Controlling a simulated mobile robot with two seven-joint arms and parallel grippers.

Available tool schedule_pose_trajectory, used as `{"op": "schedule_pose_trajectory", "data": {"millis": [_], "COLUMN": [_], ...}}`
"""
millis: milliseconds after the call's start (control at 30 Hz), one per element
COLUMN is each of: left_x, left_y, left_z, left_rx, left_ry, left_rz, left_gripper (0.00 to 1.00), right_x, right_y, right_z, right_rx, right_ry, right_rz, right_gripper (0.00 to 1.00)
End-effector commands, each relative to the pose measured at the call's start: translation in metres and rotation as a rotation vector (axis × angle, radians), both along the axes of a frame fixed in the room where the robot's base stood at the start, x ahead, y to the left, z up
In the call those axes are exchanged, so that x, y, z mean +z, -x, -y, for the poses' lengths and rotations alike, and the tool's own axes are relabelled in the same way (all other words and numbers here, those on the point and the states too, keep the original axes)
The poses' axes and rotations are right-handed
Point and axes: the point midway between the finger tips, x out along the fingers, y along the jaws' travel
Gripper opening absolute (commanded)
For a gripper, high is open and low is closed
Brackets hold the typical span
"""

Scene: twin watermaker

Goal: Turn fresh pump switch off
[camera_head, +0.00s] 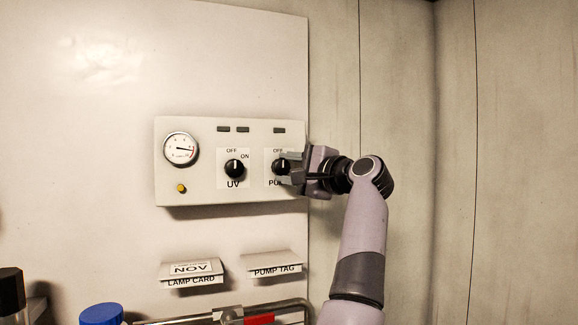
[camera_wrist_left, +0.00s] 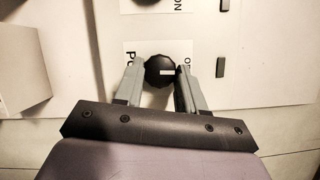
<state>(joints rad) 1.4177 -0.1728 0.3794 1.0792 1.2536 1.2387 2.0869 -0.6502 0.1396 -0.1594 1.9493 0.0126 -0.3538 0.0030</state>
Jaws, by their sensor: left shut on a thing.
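The control panel (camera_head: 205,190) is a pale box on the wall. At its right end is the black pump switch knob (camera_head: 281,166), under an OFF label and above partly hidden PUMP lettering. My left gripper (camera_head: 291,168) reaches it from the right and is shut on the knob, hiding part of its label. In the left wrist view the two grey fingers (camera_wrist_left: 160,84) stand on either side of the round black knob (camera_wrist_left: 157,71). Its white mark appears to point toward the partly covered OFF lettering. My right gripper is not in view.
A UV knob (camera_head: 234,168) sits just left, with a round gauge (camera_head: 181,149) and yellow button (camera_head: 181,188) farther left. Below are a lamp card (camera_head: 192,272), a pump tag (camera_head: 272,264), a metal pipe (camera_head: 275,308) and a blue cap (camera_head: 101,314). The wall at right is clear.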

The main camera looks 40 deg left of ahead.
Motion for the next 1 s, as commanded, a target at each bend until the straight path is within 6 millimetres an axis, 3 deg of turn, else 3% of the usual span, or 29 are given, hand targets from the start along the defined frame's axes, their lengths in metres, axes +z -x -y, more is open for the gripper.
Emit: {"op": "schedule_pose_trajectory", "data": {"millis": [667, 700, 767, 1000], "left_x": [-0.0003, -0.0003, -0.0001, 0.0001], "left_y": [-0.0002, -0.0002, -0.0002, -0.0002], "left_z": [0.0001, 0.0001, 0.0001, 0.0001], "left_rx": [-0.001, -0.001, -0.001, -0.001], "left_ry": [0.031, 0.031, 0.030, 0.029], "left_rz": [0.057, 0.057, 0.056, 0.055], "left_gripper": [0.09, 0.49, 0.65, 0.65], "right_x": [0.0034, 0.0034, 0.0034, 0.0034], "right_y": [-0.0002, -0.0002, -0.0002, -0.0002], "right_z": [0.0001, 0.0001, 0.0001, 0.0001], "right_rx": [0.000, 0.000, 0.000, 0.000], "right_ry": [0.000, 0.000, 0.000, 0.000], "right_rz": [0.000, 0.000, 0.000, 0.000], "right_gripper": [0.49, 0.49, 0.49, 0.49]}}
